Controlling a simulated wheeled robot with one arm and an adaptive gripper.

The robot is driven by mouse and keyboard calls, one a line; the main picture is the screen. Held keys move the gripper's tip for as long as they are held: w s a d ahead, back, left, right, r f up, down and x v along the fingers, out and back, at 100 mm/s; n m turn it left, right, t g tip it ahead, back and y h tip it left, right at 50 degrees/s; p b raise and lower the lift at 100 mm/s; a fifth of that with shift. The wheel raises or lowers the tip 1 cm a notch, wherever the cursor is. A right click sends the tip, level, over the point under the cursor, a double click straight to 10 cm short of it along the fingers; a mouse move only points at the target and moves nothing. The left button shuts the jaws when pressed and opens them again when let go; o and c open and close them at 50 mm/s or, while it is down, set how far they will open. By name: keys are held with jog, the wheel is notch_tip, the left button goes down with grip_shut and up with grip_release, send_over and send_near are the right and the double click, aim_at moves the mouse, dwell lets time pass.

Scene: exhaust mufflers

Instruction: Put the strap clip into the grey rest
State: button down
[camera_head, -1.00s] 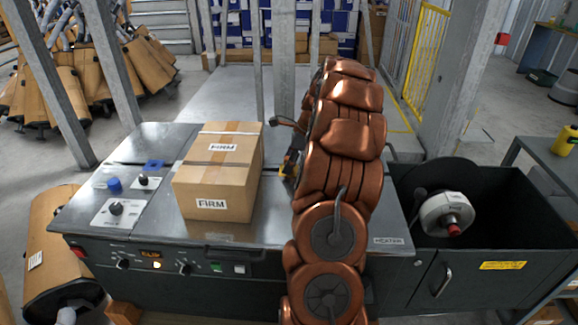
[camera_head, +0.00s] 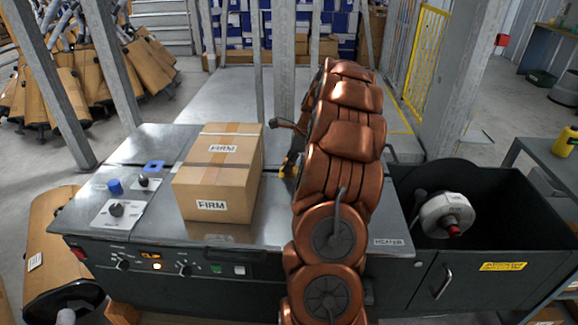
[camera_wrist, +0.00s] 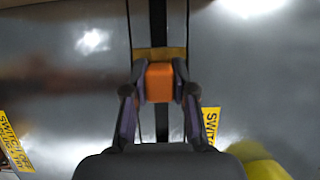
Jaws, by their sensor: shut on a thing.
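The strap clip (camera_wrist: 159,82) shows in the wrist view as an orange block between my two fingers. My gripper (camera_wrist: 159,86) is shut on it, with a dark finger on each side. A tan strip (camera_wrist: 160,54) lies just beyond the block, and a black band runs behind it. In the head view my gripper (camera_head: 289,168) is a small dark and yellow shape over the metal table, right of the carton, mostly hidden by my arm. I cannot make out the clip there. I cannot pick out the grey rest with certainty in either view.
A taped carton (camera_head: 215,178) stands on the metal table (camera_head: 255,232), close left of my gripper.

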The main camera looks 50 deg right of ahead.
aim_at(286, 159)
jog(key=shift+r, duration=1.85)
jog(key=s+a, duration=0.2)
jog(key=a, duration=0.2)
jog(key=s+a+r, duration=0.1)
jog(key=s+a, duration=0.2)
jog(key=a, duration=0.2)
jog(key=s+a+p, duration=0.1)
jog(key=s+a, duration=0.2)
jog(key=a, duration=0.2)
jog(key=shift+s+r, duration=0.1)
jog(key=shift+r, duration=0.05)
jog(key=shift+s+d, duration=0.1)
